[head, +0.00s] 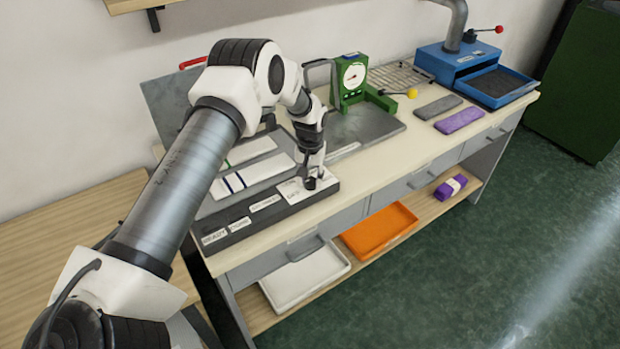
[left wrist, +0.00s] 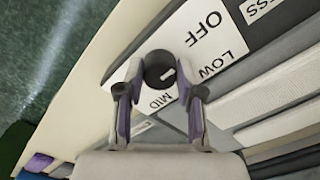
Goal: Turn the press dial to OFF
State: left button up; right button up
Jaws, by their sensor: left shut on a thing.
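The press dial (left wrist: 157,62) is a round black knob on a white plate marked OFF, LOW and MID (left wrist: 205,28). Its small white mark shows at the lower right of the knob, on the side of LOW and MID; I cannot tell which setting it points at exactly. My left gripper (left wrist: 159,76) is shut on the dial, one finger on each side. In the head view my left gripper (head: 309,184) points down over the white plate (head: 293,192) at the front of the press base (head: 262,222). My right gripper is not in view.
A green gauge stand (head: 352,80) and a blue unit with a tray (head: 475,70) stand farther right on the bench. Grey and purple swatches (head: 460,120) lie near its front edge. Orange (head: 379,230) and white (head: 305,277) trays sit on the shelf below.

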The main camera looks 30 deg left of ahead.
aim_at(311, 179)
pick_arm(q)
jog(key=shift+s+f+n, duration=0.15)
jog(key=shift+f+n, duration=0.05)
jog(key=shift+n, duration=0.1)
jog(key=o, duration=1.2)
jog(key=shift+c, duration=0.2)
jog(key=shift+w, duration=0.3)
notch_tip(311, 179, up, 12)
jog(key=shift+f, duration=0.1)
